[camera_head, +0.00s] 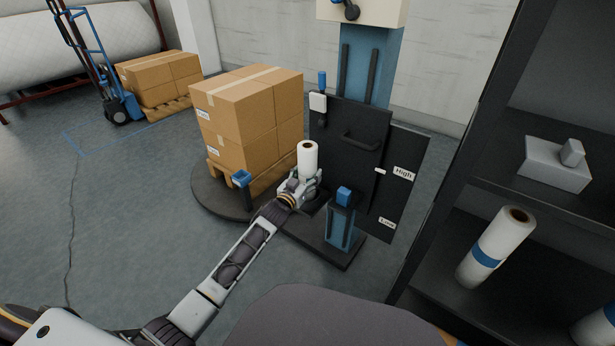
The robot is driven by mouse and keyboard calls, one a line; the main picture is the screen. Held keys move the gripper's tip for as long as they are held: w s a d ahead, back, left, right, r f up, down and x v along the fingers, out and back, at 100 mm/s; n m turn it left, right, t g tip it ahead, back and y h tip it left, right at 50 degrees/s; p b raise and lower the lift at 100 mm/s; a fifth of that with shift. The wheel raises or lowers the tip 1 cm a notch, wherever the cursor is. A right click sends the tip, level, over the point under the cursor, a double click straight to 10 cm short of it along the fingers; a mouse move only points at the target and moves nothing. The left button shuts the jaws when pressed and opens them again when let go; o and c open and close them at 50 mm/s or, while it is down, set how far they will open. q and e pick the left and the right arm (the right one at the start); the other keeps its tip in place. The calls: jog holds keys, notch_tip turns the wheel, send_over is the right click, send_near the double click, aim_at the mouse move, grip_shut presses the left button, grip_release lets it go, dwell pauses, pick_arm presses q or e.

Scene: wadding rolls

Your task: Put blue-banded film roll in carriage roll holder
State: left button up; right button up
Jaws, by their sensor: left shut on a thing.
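My left gripper (302,184) is shut on a white film roll (308,157), held upright in front of the wrapping machine. No blue band shows on this roll; its lower part is hidden by the gripper. A film roll with a blue band (497,243) stands tilted in the picture on the shelf at right. The machine has a blue mast (369,68), a black panel (350,138) and a low blue-topped post (342,218). I cannot clearly tell which part is the carriage roll holder; the held roll and gripper cover some of that area. My right gripper is not in view.
Stacked cartons (247,115) stand on a pallet on a round dark turntable (209,197), close to my left gripper. A dark shelf unit (543,285) fills the right, with a grey box (553,166). A blue hand truck (118,105) stands far left. Floor at left is clear.

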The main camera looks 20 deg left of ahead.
aim_at(303, 180)
pick_arm(q)
jog(key=o, duration=1.6)
jog(key=shift+f, duration=0.1)
jog(key=shift+c, duration=0.2)
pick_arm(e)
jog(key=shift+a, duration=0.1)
pick_arm(q)
jog(key=shift+s+a+p, duration=0.25)
jog(key=shift+s+p, duration=0.25)
jog(key=shift+s, duration=0.8)
jog(key=shift+s+a+p, duration=0.25)
jog(key=shift+s+p, duration=0.25)
jog(key=shift+s, duration=0.8)
jog(key=shift+s+a+p, duration=0.15)
jog(key=shift+s+p, duration=0.1)
jog(key=shift+s, duration=0.45)
jog(key=shift+s+a+p, duration=0.1)
jog(key=shift+s+p, duration=0.15)
jog(key=shift+s, duration=0.4)
jog(key=s, duration=0.2)
jog(key=s+p, duration=0.1)
jog(key=s, duration=0.1)
jog(key=shift+a, duration=0.4)
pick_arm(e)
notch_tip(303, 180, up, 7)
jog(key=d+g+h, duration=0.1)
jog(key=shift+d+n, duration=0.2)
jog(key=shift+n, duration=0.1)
